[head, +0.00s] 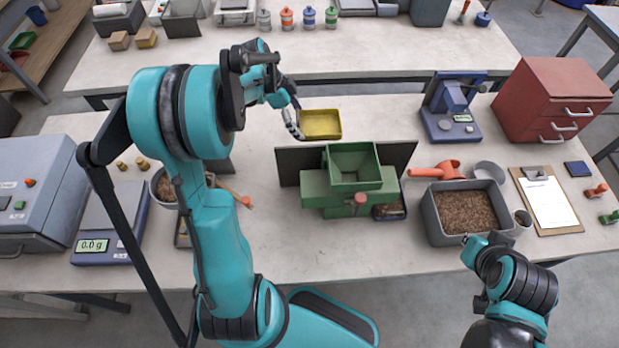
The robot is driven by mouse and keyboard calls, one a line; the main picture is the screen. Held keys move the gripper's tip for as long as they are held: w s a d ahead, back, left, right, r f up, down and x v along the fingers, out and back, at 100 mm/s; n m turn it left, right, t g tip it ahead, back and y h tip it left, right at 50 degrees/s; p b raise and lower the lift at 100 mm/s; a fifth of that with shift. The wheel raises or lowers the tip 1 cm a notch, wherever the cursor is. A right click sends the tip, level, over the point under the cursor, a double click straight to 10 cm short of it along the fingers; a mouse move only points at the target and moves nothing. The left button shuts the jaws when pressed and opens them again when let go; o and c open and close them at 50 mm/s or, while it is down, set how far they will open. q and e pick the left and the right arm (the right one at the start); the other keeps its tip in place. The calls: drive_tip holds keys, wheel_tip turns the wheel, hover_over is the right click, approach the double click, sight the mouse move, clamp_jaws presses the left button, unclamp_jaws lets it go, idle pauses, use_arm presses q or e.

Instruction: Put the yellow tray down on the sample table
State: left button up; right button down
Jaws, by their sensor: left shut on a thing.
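The yellow tray (321,124) is at the picture's upper middle, beyond the green bagger (352,180) and its dark back panel. My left gripper (294,120) is shut on the tray's left side. In the picture the tray lies over the far part of the near table (270,225); whether it touches the top I cannot tell. A second table (390,50) stands behind, across a gap. Which one is the sample table is not marked. My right gripper (470,241) is low at the right, by the grey pellet bin (432,215); its fingers are too small to read.
A blue press (452,105) and a red drawer cabinet (550,100) stand at the right of the near table. A clipboard (547,200) lies in front of the cabinet. A scale (105,225) is at the left. Several small jars (287,19) line the back table, whose front part is clear.

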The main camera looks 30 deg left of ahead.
use_arm(q)
drive_tip(key=f+b, duration=0.3)
drive_tip(key=f, duration=0.4)
drive_tip(key=f+b, duration=0.4)
drive_tip(key=f, duration=0.4)
drive_tip(key=shift+w+a+f, duration=0.1)
drive_tip(key=shift+w+f, duration=0.1)
drive_tip(key=shift+f, duration=0.1)
drive_tip(key=shift+r, duration=0.1)
use_arm(e)
wheel_tip(320, 180, down, 9)
drive_tip(key=shift+r, duration=0.15)
drive_tip(key=shift+w, duration=0.1)
use_arm(q)
drive_tip(key=o, duration=1)
drive_tip(key=shift+o, duration=0.3)
drive_tip(key=p+v, duration=0.3)
drive_tip(key=v, duration=0.9)
drive_tip(key=shift+p, duration=0.4)
use_arm(e)
drive_tip(key=shift+r, duration=1.95)
